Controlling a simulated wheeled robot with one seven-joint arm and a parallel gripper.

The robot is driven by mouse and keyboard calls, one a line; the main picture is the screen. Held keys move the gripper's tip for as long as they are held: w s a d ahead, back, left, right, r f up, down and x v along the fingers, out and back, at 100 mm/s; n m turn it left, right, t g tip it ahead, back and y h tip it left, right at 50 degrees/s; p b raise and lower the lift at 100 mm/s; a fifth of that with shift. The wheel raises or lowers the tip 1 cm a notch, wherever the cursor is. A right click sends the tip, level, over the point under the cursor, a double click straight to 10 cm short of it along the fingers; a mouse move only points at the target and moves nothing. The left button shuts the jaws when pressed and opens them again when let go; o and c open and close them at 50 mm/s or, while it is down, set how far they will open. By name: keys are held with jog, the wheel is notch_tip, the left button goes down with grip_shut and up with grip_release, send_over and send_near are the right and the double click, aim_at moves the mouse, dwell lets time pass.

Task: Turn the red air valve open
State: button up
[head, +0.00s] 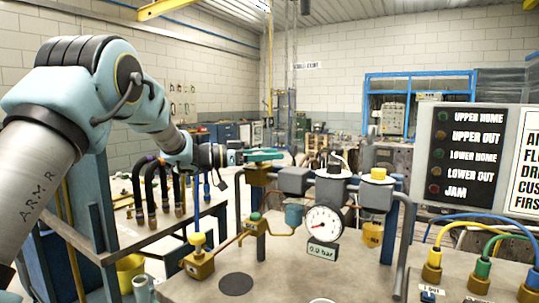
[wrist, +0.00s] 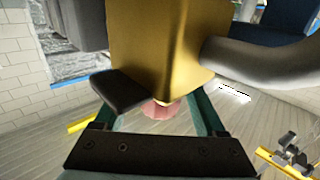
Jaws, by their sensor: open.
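My gripper (head: 264,156) is at the brass block (head: 257,176) on the left end of the pipe assembly, its green fingers just above or behind the block in the head view. In the wrist view the brass block (wrist: 165,45) fills the top middle. A dull red rounded part (wrist: 160,109), probably the red valve, shows below the block, between the open teal fingers of my gripper (wrist: 158,115). Most of it is hidden, so I cannot tell its turn angle or whether the fingers touch it. No red valve shows in the head view.
A round gauge (head: 323,222) has a display (head: 322,251) reading 0.0 bar. Grey pipes and a yellow-topped fitting (head: 378,174) stand right of the block. A yellow knob (head: 197,241) is lower left. A dark indicator panel (head: 466,155) stands at right.

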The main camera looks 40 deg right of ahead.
jog(key=shift+c, duration=0.2)
grip_shut()
dwell(0.3)
